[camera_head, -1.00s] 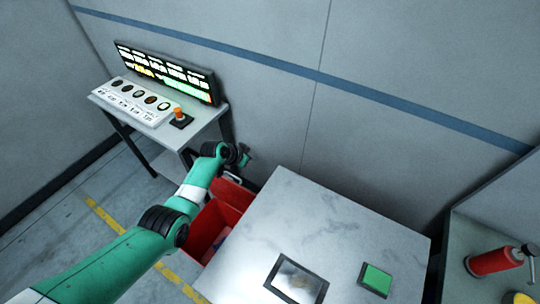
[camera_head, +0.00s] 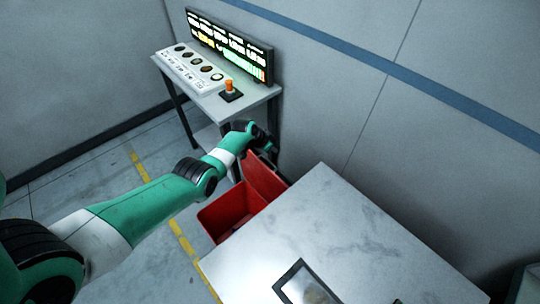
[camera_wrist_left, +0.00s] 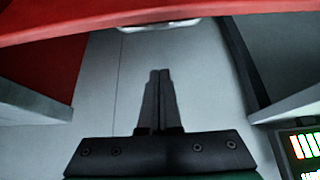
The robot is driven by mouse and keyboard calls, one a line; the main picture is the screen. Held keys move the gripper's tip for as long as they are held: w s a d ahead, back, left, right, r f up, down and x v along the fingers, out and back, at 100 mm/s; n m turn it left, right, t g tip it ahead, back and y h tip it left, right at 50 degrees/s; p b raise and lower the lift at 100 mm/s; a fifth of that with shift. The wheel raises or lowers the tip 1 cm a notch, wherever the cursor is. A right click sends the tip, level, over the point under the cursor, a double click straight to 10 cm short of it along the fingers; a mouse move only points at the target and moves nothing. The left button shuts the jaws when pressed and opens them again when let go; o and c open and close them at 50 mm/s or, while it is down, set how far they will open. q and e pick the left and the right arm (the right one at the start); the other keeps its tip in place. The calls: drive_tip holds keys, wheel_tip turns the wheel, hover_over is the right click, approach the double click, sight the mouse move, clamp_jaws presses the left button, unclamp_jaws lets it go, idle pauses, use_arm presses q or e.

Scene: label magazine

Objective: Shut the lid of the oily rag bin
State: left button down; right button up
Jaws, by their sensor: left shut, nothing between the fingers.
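The oily rag bin (camera_head: 222,214) is a red open box on the floor between the panel table and the marble-topped table. Its red lid (camera_head: 266,180) stands raised at the back, so the bin is open. My left arm reaches across behind the bin, and my left gripper (camera_head: 272,150) is at the lid's upper edge, partly hidden by my wrist. In the left wrist view the left gripper's fingers (camera_wrist_left: 160,74) are shut and empty. A red edge, probably the lid (camera_wrist_left: 230,8), crosses the top with a pale handle (camera_wrist_left: 160,25) beyond the fingertips. Contact cannot be told. My right gripper is not in view.
The marble-topped table (camera_head: 340,215) stands close to the bin's right side. A panel table (camera_head: 238,104) with a lit display (camera_head: 228,45) and an orange-topped control (camera_head: 230,88) stands behind left. The grey wall is close behind the lid.

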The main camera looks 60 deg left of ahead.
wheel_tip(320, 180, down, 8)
drive_tip(key=b, duration=0.7)
use_arm(q)
drive_tip(key=f+p, duration=0.2)
drive_tip(key=p, duration=0.1)
drive_tip(key=s+f+p, duration=0.1)
drive_tip(key=f+p, duration=0.1)
drive_tip(key=p, duration=0.1)
drive_tip(key=shift+s+d+f, duration=0.15)
drive_tip(key=shift+f, duration=0.25)
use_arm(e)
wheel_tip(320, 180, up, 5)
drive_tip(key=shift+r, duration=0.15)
use_arm(q)
drive_tip(key=shift+s+d, duration=0.1)
drive_tip(key=shift+d, duration=0.05)
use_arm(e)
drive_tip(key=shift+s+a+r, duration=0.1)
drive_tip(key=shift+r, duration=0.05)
